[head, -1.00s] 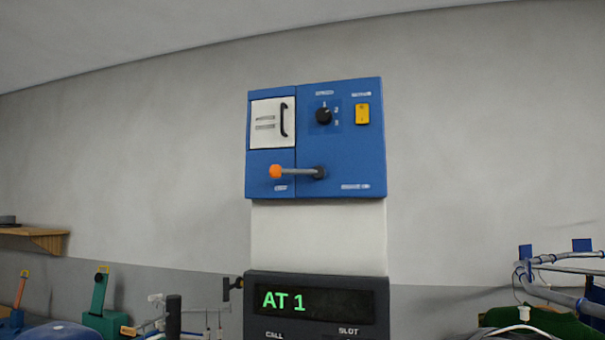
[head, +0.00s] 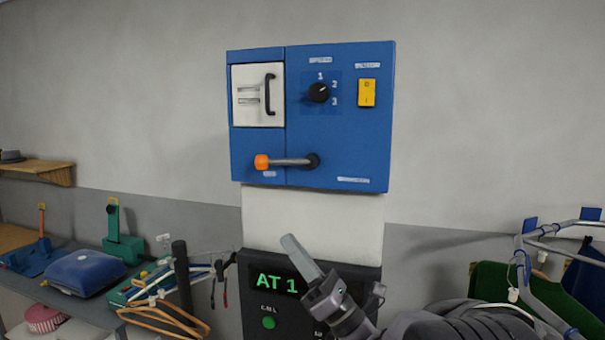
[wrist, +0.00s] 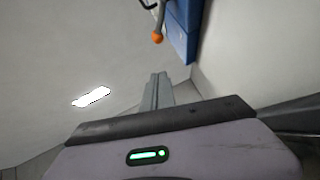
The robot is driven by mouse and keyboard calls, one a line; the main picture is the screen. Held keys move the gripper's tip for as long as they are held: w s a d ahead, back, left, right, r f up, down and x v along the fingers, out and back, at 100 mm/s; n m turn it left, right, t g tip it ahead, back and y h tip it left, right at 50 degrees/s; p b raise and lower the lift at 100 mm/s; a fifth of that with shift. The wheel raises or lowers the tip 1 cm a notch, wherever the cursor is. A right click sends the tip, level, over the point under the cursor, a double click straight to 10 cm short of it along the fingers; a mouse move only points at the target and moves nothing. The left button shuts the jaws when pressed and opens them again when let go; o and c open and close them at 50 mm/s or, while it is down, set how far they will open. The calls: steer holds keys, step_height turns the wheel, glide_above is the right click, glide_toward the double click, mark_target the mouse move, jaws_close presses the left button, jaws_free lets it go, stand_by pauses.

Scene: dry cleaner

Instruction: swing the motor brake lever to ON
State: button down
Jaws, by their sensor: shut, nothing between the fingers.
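The motor brake lever (head: 288,162) is a grey rod with an orange knob (head: 262,162) at its left end and a dark pivot at its right. It lies nearly level, pointing left, low on the blue control box (head: 340,140). The small label under the knob is too small to read. In the wrist view the orange knob (wrist: 157,38) shows at the top, ahead of my fingers. My gripper (head: 290,242) is shut and empty, below the lever and in front of the display, touching nothing. It also shows in the wrist view (wrist: 158,80).
The box also carries a white door (head: 252,95), a black rotary knob (head: 319,92) and a yellow switch (head: 367,93). A display (head: 272,282) reads AT 1 below. Hangers (head: 165,305) and a blue case (head: 85,272) lie left; a garment rail (head: 540,235) stands right.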

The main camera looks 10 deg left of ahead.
mark_target(287, 162)
steer(key=shift+w+f+m, duration=0.1)
steer(key=shift+m, duration=0.2)
steer(key=d+r+p+x, duration=0.2)
steer(key=p+x, duration=0.3)
steer(key=x, duration=0.8)
steer(key=shift+w+d, duration=0.15)
steer(key=shift+w, duration=0.15)
steer(key=shift+f, duration=0.1)
steer(key=shift+t, duration=0.5)
